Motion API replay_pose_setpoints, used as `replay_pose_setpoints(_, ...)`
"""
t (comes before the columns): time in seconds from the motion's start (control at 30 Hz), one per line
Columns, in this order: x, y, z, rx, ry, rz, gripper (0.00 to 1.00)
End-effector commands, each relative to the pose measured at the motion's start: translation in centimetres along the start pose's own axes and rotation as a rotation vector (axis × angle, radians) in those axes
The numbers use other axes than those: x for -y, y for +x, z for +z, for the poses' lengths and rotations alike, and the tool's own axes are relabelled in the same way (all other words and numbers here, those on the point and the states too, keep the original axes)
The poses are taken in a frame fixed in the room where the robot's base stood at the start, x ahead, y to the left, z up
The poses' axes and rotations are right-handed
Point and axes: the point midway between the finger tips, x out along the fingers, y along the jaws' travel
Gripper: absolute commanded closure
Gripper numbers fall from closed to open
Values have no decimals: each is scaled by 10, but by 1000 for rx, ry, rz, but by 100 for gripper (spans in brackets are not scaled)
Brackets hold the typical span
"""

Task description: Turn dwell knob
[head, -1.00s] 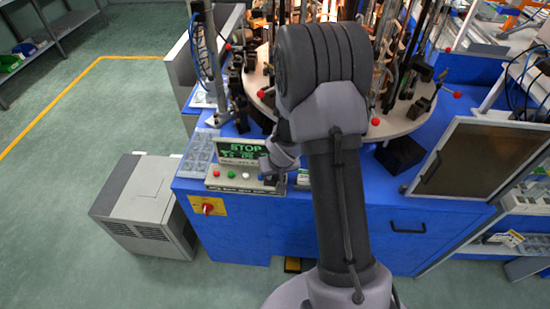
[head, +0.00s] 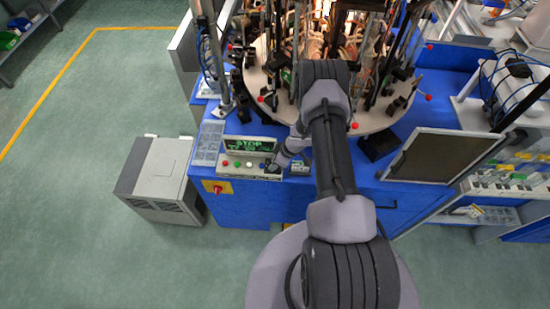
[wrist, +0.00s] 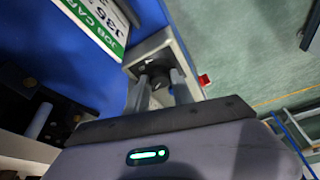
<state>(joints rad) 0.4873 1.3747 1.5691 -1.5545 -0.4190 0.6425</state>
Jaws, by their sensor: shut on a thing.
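The control panel (head: 252,171) is a pale box on the front edge of the blue machine. It has a row of coloured buttons and a green-lit display (head: 249,145) reading STOP. My gripper (head: 272,168) is at the panel's right end. In the wrist view, my gripper (wrist: 162,84) has its two fingers on either side of the dark round dwell knob (wrist: 155,71), shut on it. The knob's pointer and markings cannot be made out. The panel's grey end (wrist: 148,46) surrounds the knob there.
A red rotary switch on a yellow plate (head: 217,187) is on the machine front below the panel. A job card (wrist: 95,20) lies beside the panel. The round table (head: 262,88) with posts stands behind. A grey floor unit (head: 160,180) stands at left.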

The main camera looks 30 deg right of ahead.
Motion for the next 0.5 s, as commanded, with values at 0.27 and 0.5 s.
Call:
replay_pose_setpoints(0.27,-2,2,-1,-2,-175,-69,100)
replay_pose_setpoints(0.5,-3,2,-1,-1,-262,-105,100)
